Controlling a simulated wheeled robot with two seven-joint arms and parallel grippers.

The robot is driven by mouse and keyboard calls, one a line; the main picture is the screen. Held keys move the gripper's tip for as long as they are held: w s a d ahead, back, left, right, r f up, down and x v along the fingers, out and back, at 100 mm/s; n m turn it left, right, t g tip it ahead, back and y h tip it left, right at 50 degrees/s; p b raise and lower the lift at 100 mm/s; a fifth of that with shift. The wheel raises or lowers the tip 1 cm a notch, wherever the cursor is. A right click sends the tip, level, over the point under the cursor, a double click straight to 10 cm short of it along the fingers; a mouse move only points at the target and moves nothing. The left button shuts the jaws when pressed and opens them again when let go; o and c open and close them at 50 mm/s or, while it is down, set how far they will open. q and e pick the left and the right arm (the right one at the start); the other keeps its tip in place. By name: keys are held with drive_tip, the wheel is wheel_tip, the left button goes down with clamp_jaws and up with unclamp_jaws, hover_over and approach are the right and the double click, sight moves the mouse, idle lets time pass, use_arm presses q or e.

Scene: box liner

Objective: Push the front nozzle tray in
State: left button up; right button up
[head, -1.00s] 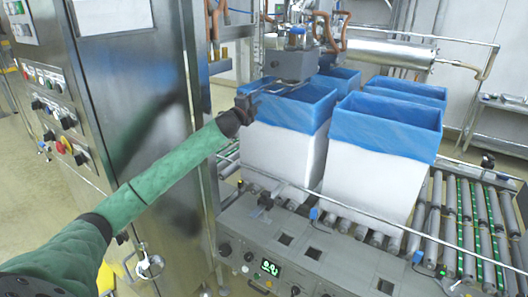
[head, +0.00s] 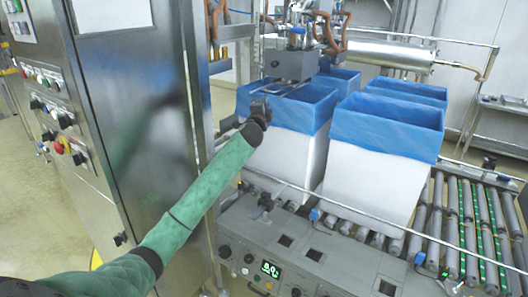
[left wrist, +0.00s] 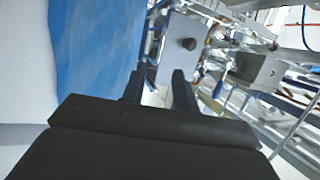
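A grey block with a blue-banded fitting on top (head: 295,65), seemingly the front nozzle tray, sits over the open mouth of the left front blue-lined box (head: 285,155). Thin metal rods show under it. My left gripper (head: 260,103) is at the left side of that box's blue rim, below and left of the block. In the left wrist view its two dark fingers (left wrist: 157,90) stand apart with nothing between them. A grey plate with a dark round knob (left wrist: 187,43) shows beyond the fingertips. I cannot tell whether the gripper touches the block. My right gripper is not in view.
A second front blue-lined box (head: 385,130) stands to the right, with more boxes behind. They stand on a roller conveyor (head: 480,225). A control panel (head: 270,250) with a green display lies in front. A steel cabinet (head: 130,110) is close on the left.

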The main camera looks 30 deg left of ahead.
use_arm(q)
drive_tip(key=shift+d+f+n+g+y, duration=0.15)
drive_tip(key=shift+n+y, duration=0.3)
drive_tip(key=shift+y, duration=0.2)
drive_tip(key=shift+d+f+n+g+y, duration=0.1)
drive_tip(key=shift+n+g+y, duration=0.05)
drive_tip(key=shift+n+y, duration=0.4)
drive_tip(key=shift+n+g+y+b, duration=0.5)
drive_tip(key=shift+n+y, duration=0.3)
drive_tip(key=shift+y, duration=0.3)
